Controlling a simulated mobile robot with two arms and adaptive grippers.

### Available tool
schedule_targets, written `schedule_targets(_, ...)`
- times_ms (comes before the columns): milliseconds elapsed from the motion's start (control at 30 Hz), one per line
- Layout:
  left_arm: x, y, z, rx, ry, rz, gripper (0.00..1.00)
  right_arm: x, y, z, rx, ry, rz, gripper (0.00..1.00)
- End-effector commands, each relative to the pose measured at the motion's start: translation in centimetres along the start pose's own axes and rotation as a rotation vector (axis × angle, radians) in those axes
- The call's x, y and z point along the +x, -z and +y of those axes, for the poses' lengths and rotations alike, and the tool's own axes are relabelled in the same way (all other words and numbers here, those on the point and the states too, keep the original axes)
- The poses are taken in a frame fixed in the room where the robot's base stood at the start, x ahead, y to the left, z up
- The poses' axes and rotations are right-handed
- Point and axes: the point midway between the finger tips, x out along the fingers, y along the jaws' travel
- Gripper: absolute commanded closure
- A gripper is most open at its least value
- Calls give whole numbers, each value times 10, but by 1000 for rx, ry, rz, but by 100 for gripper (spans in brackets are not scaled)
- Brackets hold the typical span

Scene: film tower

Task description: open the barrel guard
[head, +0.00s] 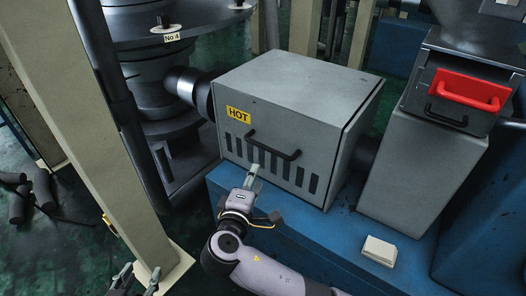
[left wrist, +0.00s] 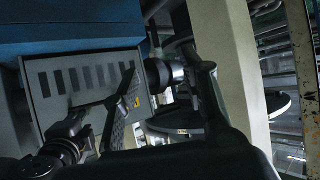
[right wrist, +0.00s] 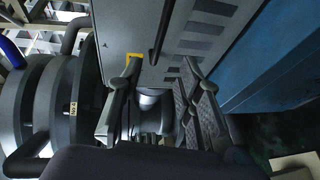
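The barrel guard (head: 285,105) is a grey box with a yellow HOT label, dark vent slots and a black bar handle (head: 274,146) on its front. It looks shut. My right gripper (head: 254,178) is just in front of and below the handle. In the right wrist view its fingers stand apart, and the handle (right wrist: 160,32) shows beyond and between the fingertips; I cannot tell if they touch. My left gripper (head: 138,276) is open and empty at the bottom left, away from the guard. The guard's front (left wrist: 85,85) also shows in the left wrist view.
A beige post (head: 95,120) stands between my left gripper and the guard. The No 4 die column (head: 165,80) is left of the guard. A grey hopper unit with a red handle (head: 470,90) stands at right. A small pale block (head: 379,250) lies on the blue base (head: 330,235).

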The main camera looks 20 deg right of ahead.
Motion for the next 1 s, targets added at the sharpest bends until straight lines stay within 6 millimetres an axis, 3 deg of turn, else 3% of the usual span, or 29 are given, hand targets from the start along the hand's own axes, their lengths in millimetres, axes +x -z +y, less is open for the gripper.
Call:
schedule_targets(233, 4, 44, 6, 0, -14, 233, 60, 45, -1, -2, -2, -1, -3, 67)
schedule_targets(467, -5, 88, 13, -2, -29, 474, 60, 86, -1, -2, -2, -1, -2, 67)
schedule_targets(700, -27, 129, 18, -7, -44, 726, 60, 124, -1, -2, -1, 0, -2, 67)
schedule_targets(1000, -58, 159, 23, -16, -58, 958, 60, 157, -1, -2, -2, 2, -1, 67)
